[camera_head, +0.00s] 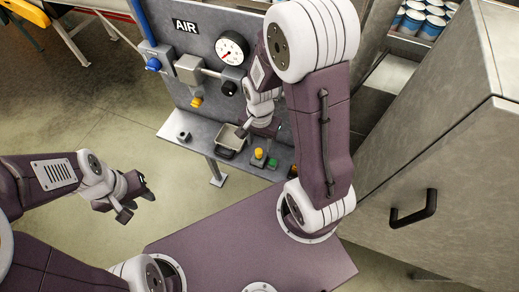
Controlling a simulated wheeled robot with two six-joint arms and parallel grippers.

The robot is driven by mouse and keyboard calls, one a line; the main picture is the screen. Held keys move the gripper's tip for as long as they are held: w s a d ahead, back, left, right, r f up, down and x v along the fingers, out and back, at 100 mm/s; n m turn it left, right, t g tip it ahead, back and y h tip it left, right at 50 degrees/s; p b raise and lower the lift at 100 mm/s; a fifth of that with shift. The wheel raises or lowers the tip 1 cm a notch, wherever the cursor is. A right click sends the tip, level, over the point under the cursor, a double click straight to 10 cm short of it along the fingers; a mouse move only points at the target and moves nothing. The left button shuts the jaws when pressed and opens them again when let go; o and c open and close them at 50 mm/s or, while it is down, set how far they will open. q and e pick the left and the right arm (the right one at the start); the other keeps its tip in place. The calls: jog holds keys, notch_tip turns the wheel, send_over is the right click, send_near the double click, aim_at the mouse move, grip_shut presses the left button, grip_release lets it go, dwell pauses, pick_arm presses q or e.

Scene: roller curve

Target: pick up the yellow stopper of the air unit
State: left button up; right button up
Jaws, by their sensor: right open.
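The AIR panel (205,50) stands upright with a grey shelf (177,141) along its bottom. A small yellow piece (258,152) stands on a dark base on the shelf, beside a green piece (272,163). An orange-yellow piece (196,102) hangs below the grey block on the panel's pipe. I cannot tell for certain which of the two is the stopper. My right gripper (243,131) is open just above the shelf, left of and behind the yellow piece, near a small grey tray. My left gripper (135,202) is open and empty, low at the left, away from the panel.
The small grey tray (222,152) sits on the shelf, with a small grey nut-like piece (184,135) to its left. A round gauge (232,48), dark knob (229,88) and blue knob (153,64) project from the panel. A grey cabinet (440,180) with a black handle stands close at the right.

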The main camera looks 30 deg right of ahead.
aim_at(258, 152)
jog(key=f, duration=0.2)
jog(key=w+f, duration=0.1)
jog(key=f, duration=0.1)
jog(key=shift+a, duration=0.2)
jog(key=shift+w+f, duration=0.1)
jog(key=shift+w, duration=0.15)
jog(key=f, duration=0.2)
jog(key=s+f+p, duration=0.1)
jog(key=f, duration=0.1)
jog(key=shift+d, duration=0.15)
jog(key=shift+w+f, duration=0.2)
jog(key=shift+f, duration=0.2)
jog(key=shift+w+f, duration=0.15)
jog(key=shift+w, duration=0.1)
pick_arm(q)
jog(key=shift+w+a+r, duration=0.1)
jog(key=shift+w+r, duration=0.25)
jog(key=shift+w, duration=0.1)
pick_arm(e)
jog(key=shift+s, duration=0.15)
grip_shut()
